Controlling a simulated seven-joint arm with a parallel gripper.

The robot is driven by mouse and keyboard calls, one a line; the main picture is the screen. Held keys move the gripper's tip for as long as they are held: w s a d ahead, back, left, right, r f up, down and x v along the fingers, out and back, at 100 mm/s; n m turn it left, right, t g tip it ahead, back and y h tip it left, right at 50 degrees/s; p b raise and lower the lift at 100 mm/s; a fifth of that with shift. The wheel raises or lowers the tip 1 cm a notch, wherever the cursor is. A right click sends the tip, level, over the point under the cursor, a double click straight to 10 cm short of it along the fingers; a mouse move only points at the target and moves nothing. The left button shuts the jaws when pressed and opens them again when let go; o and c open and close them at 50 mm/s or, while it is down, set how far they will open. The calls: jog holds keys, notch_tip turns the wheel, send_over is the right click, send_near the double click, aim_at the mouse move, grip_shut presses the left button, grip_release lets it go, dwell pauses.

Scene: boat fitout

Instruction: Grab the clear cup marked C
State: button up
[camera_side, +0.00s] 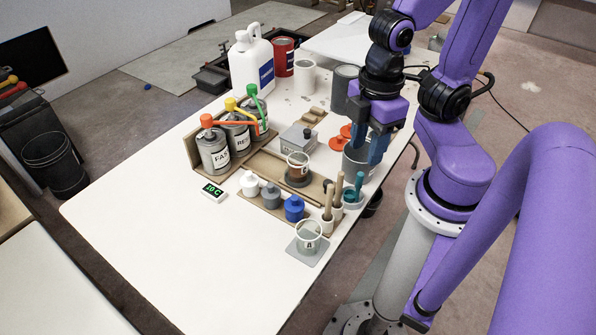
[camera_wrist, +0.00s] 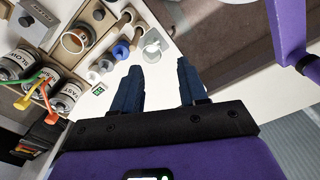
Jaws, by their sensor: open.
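One clear cup (camera_side: 308,240) stands on a grey square plate near the table's front right edge; its dark letter is too small to read surely. It also shows in the wrist view (camera_wrist: 152,48), beyond my fingertips. A second clear cup (camera_side: 298,168) with a white rim and brown contents stands on the brown board; its mark is unreadable. It shows at upper left in the wrist view (camera_wrist: 75,40). I cannot tell which is marked C. My gripper (camera_side: 366,148), with blue fingers, is open and empty above the table's right side, apart from both cups. The fingers also show in the wrist view (camera_wrist: 160,75).
Labelled cans (camera_side: 214,155) with coloured spouts stand at the left. White, grey and blue bottles (camera_side: 294,209) and wooden-handled tools (camera_side: 328,213) stand between the cups. A grey bucket (camera_side: 352,168) is close behind my fingers. The table's front left (camera_side: 180,260) is clear.

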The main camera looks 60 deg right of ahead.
dwell(0.4)
jog(key=o, duration=0.9)
jog(key=n, duration=0.9)
send_over(298, 169)
jog(key=w+d, duration=0.1)
jog(key=d, duration=0.2)
notch_tip(298, 169, down, 9)
jog(key=shift+w+a+f, duration=0.1)
jog(key=shift+f, duration=2.8)
jog(key=shift+w+a+f, duration=0.1)
jog(key=shift+f, duration=2.8)
jog(key=shift+w+a+f, duration=0.1)
jog(key=shift+f, duration=2.8)
